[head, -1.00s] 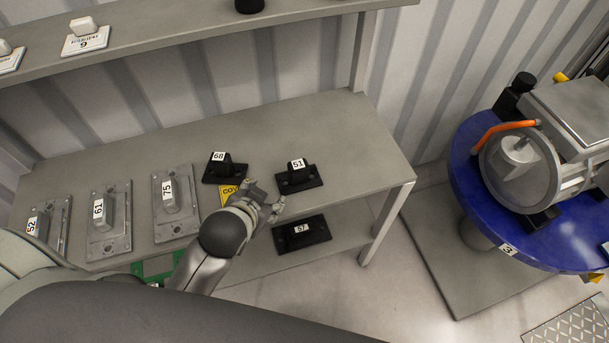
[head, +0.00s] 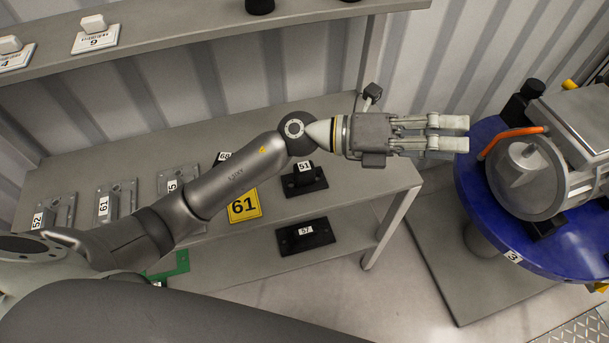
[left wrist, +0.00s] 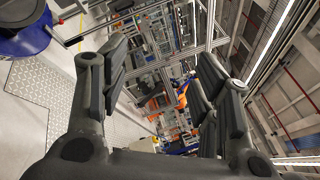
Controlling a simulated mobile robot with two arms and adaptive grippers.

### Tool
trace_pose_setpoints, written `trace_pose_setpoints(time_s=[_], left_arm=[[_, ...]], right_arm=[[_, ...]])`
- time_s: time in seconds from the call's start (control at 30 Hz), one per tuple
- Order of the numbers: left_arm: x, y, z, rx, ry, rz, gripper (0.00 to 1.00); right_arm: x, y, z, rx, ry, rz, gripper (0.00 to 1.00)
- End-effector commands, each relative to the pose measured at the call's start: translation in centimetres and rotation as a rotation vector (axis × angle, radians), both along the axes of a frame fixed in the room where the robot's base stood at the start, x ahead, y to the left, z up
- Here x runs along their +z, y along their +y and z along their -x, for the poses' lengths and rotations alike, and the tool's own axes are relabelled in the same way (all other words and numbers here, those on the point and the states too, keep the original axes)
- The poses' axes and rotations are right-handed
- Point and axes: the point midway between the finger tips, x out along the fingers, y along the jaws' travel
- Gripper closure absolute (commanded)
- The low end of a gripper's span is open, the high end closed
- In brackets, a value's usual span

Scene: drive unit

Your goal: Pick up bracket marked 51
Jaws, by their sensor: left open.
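The bracket marked 51 (head: 303,180) is a black block on a black base plate. It sits on the table top near its right end, below my left forearm in the head view. My left gripper (head: 468,133) is stretched out to the right, past the table's right end and beside the blue round table. It is open and empty, well apart from the bracket. In the left wrist view the two fingers (left wrist: 155,85) stand wide apart with nothing between them, and the bracket does not show there. My right gripper is not in view.
A black bracket marked 57 (head: 305,236) lies on the lower shelf. Grey brackets marked 52 (head: 55,212) and 61 (head: 114,202) stand at the left. The blue round table (head: 490,200) carries a motor unit (head: 530,180).

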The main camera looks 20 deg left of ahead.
Motion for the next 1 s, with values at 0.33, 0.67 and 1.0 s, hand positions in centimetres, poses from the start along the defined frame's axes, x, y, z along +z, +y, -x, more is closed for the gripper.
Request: trace_pose_setpoints(time_s=[0.33, 0.67, 1.0], left_arm=[[-12.6, 4.9, -0.4, -0.327, -0.315, -0.834, 0.43], [-16.1, 19.9, -5.8, -0.427, -0.302, -1.565, 0.43], [-17.7, 23.8, -6.5, -0.437, -0.253, -1.720, 0.43]], right_arm=[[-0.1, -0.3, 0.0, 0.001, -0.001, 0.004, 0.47], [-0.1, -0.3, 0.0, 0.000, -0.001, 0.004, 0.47], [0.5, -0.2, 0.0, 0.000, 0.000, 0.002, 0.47]])
